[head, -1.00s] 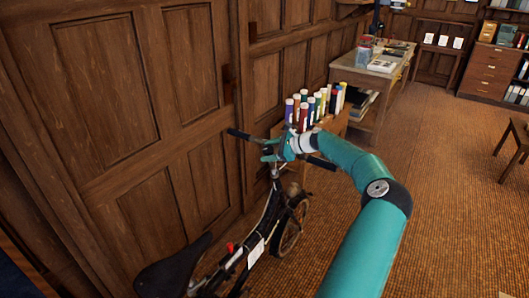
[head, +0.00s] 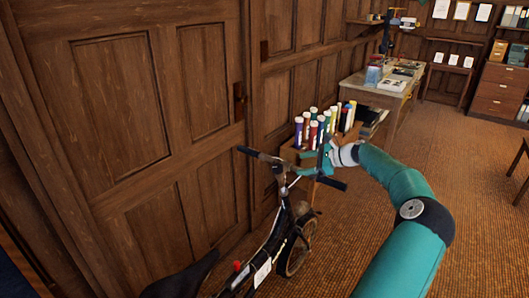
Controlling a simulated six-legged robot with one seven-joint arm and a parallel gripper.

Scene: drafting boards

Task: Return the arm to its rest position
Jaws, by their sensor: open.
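My teal arm reaches in from the bottom right of the head view and bends at a dark joint. My gripper (head: 322,160) is at its far end, beyond the bicycle's handlebar in the picture and in front of the coloured tubes. It is open, and I see nothing between its fingers. Part of the gripper overlaps the tubes and their stand, so I cannot tell how far apart they are.
A black bicycle (head: 268,245) leans near the panelled wall (head: 110,90). White-capped tubes (head: 307,125) stand in a wooden holder (head: 292,156). A desk (head: 385,95) with books is behind.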

